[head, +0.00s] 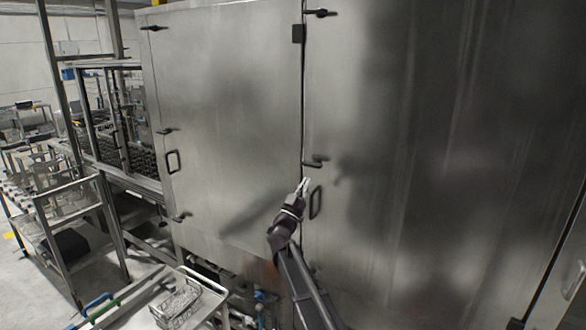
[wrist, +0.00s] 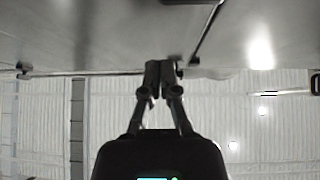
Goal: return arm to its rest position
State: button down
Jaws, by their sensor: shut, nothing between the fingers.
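My gripper (head: 304,185) is shut and empty in the head view, raised in front of the seam between two large steel doors of the washer. The left door (head: 225,110) and the right door (head: 430,150) both look closed. The right door's handle (head: 316,202) is just right of my gripper, and a latch (head: 313,164) is just above it; I cannot tell whether they touch. In the wrist view my gripper (wrist: 161,68) has its fingers together, with steel panel (wrist: 100,35) at the top and a pale ribbed surface (wrist: 50,120) below.
A steel cart (head: 150,305) with a wire basket (head: 176,303) stands low, left of my arm. A conveyor frame and racks (head: 110,120) stand at the far left. The left door's handle (head: 173,161) sticks out. Some floor (head: 25,275) shows clear at the lower left.

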jog(key=s+d+f+g+y+b, duration=0.1)
jog(key=s+d+f+g+b, duration=0.1)
jog(key=s+d+f+g, duration=0.5)
jog(key=s+d+f+m+g+b, duration=0.1)
jog(key=s+d+f+g+b, duration=0.3)
jog(key=f, duration=0.6)
jog(key=s+d+f+g+y+b, duration=0.1)
jog(key=s+d+f+g, duration=0.35)
jog(key=d+f, duration=0.3)
jog(key=s+a+f+n+g+y+b, duration=0.2)
jog(key=s+f+y, duration=0.4)
jog(key=s+f, duration=0.3)
jog(key=s+a+f+n+g+y+b, duration=0.3)
jog(key=s+a+f+n+y, duration=0.3)
jog(key=s+f, duration=0.3)
jog(key=shift+s+f+n+y+b, duration=0.35)
jog(key=shift+s+b, duration=0.1)
jog(key=shift+b, duration=0.1)
